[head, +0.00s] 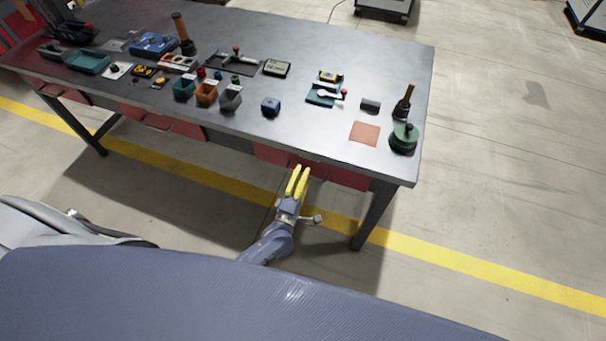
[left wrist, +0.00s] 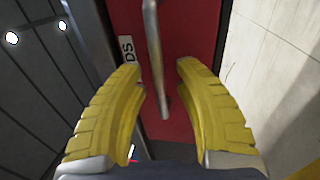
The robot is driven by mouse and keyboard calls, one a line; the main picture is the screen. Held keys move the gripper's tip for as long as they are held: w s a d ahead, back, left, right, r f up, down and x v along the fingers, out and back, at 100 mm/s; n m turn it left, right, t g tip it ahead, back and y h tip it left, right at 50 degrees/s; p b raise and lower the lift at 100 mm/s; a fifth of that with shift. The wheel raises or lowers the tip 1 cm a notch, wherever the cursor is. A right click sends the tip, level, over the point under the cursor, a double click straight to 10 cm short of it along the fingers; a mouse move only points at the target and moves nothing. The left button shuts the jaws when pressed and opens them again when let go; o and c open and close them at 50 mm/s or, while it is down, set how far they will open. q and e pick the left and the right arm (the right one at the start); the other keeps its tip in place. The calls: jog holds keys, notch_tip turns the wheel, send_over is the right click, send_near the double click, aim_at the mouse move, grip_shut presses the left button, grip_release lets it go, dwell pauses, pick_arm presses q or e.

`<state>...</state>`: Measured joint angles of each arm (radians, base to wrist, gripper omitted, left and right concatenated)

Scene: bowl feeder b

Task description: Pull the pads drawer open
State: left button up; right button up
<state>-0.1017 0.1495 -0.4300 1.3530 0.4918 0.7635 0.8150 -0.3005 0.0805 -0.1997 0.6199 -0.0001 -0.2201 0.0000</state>
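The red drawer front (left wrist: 198,25) fills the middle of the left wrist view, with a white label (left wrist: 128,48) on which the letters "DS" show; the rest of it is hidden. A metal bar handle (left wrist: 154,50) runs across the front. My left gripper (left wrist: 160,70) has its yellow fingers apart, one on each side of the handle, with gaps visible and no clear contact. In the head view my left gripper (head: 300,170) is under the table's front edge, close to the red drawer fronts (head: 340,175). My right gripper is not in view.
The dark metal table (head: 330,50) carries small bins, a blue box (head: 155,43), a green round stand (head: 404,138) and an orange square (head: 365,133). A table leg (head: 373,218) stands right of my left gripper. The floor in front has a yellow stripe (head: 450,258).

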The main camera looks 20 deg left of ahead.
pick_arm(q)
jog(key=shift+c, duration=0.4)
grip_shut()
